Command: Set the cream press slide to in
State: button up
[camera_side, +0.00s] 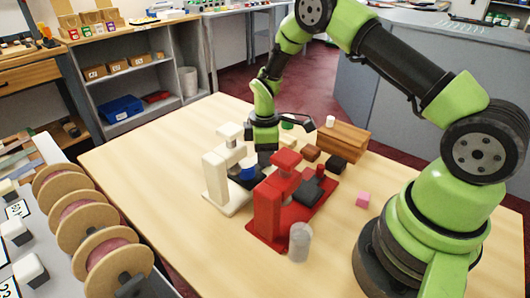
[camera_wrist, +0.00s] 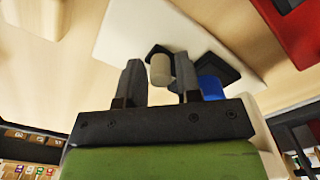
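The cream press (camera_side: 214,176) stands left of the red press on the table. Its pale base also shows in the wrist view (camera_wrist: 135,30). Its dark slide (camera_wrist: 226,66) carries a cream knob (camera_wrist: 160,70) and a blue block (camera_wrist: 208,87); the blue block also shows in the side view (camera_side: 248,171). My gripper (camera_side: 266,150) points down at the far right side of the cream press. In the wrist view my gripper (camera_wrist: 159,75) is open, one finger on each side of the knob, with narrow gaps. Whether the fingers touch the knob is unclear. The side view hides the knob.
The red press (camera_side: 268,210) stands close beside, with its own dark slide and red knob. A grey cylinder (camera_side: 300,242) is in front of it. Small blocks and a wooden box (camera_side: 343,142) lie behind. A pink block (camera_side: 363,199) is right. The table's left part is clear.

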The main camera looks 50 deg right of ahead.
notch_tip(320, 180, up, 10)
jog(key=shift+f, duration=0.1)
dwell(0.4)
